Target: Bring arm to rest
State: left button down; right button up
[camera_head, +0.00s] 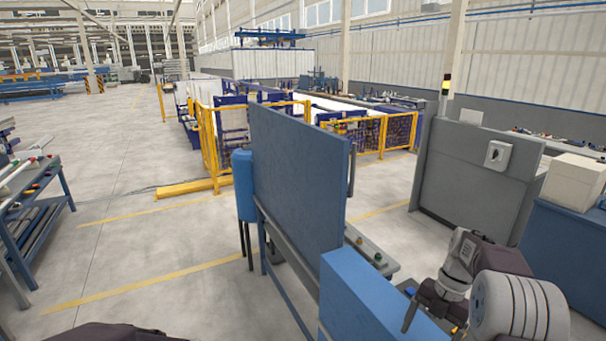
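My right arm enters at the lower right, bent over a blue cabinet (362,300). The gripper end of my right arm (424,312) points down beside the cabinet. Its fingers are small and partly hidden, so I cannot tell whether they are open or shut, and I see nothing clearly held. Only a dark piece of my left arm shows at the bottom left edge; my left gripper is out of view. I cannot make out the stacked pipes of the scene near my grippers.
A tall blue panel (298,175) stands in the middle, beside a blue cylinder (243,185). A grey partition (470,180) and a blue bench with a pale box (573,183) are at the right. A rack (40,205) is at the left. The floor between is clear.

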jog(key=s+a+f+m+h+b, duration=0.2)
jog(key=s+a+f+m+b, duration=0.3)
jog(key=s+a+f+b, duration=0.55)
pick_arm(q)
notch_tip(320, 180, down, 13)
jog(key=b, duration=0.1)
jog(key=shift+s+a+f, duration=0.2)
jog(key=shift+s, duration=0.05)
pick_arm(e)
jog(key=s+f+m+t, duration=0.1)
jog(key=f+m, duration=0.3)
jog(key=m, duration=0.7)
jog(key=s+a+f+m+t, duration=0.1)
jog(key=s+f+m+t, duration=0.1)
jog(key=m, duration=0.8)
jog(key=shift+s+a+f+m+h, duration=0.15)
jog(key=shift+s+f+m+h, duration=0.2)
jog(key=shift+s+f, duration=0.5)
jog(key=shift+w+f, duration=0.1)
